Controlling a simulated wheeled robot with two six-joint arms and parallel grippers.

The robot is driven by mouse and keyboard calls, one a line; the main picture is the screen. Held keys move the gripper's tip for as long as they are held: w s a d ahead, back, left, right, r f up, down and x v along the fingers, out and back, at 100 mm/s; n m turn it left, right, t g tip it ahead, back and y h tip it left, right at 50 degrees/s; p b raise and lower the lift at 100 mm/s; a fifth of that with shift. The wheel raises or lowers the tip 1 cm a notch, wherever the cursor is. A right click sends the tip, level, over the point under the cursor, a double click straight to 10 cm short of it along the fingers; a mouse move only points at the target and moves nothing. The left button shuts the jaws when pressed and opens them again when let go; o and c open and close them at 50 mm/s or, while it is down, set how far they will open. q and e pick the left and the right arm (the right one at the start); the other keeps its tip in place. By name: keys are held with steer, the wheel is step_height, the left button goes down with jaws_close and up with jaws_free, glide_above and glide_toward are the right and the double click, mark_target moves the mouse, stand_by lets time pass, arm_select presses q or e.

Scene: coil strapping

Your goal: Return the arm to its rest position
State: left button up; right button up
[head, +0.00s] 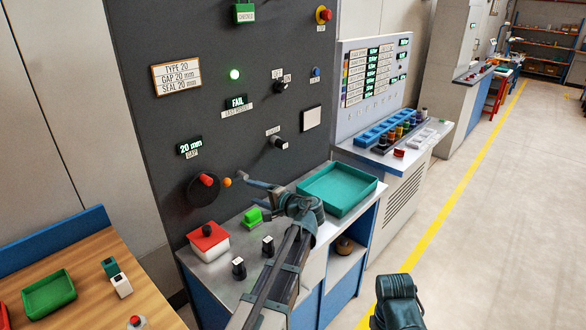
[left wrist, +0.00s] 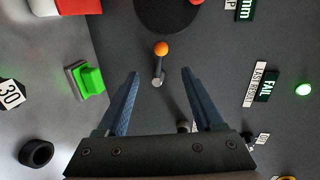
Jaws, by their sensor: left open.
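My left gripper (head: 247,190) reaches toward the dark machine panel (head: 225,60) in the head view. In the left wrist view its two blue fingers (left wrist: 161,74) are spread, with nothing held between them. A small lever with an orange ball tip (left wrist: 161,49) stands out from the panel just ahead of the fingertips, apart from both. The orange tip also shows in the head view (head: 227,182), just left of the gripper. My right arm shows only as a dark link (head: 397,300) at the bottom; its gripper is out of view.
Below the gripper, a counter (head: 222,274) holds a red-topped box (head: 209,241), a green block (head: 253,217), small black-topped blocks (head: 239,268) and a teal tray (head: 337,190). A red-handled dial (head: 206,181) sits left of the lever. Open floor (head: 480,210) lies right.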

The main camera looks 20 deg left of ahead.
arm_select(q)
steer(key=s+d+f+g+h, duration=0.2)
steer(key=s+d+f+h, duration=0.2)
steer(key=d, duration=0.7)
steer(key=s+d+f+g+h, duration=0.2)
steer(key=s+d+f+h, duration=0.3)
steer(key=s+d, duration=0.6)
steer(key=s+d+f+g+h, duration=0.1)
steer(key=s+d+f+h, duration=0.3)
steer(key=s+d+f, duration=0.4)
steer(key=s+d, duration=0.2)
steer(key=d, duration=0.1)
steer(key=shift+s+f+g+h, duration=0.3)
steer(key=shift+s+g, duration=0.1)
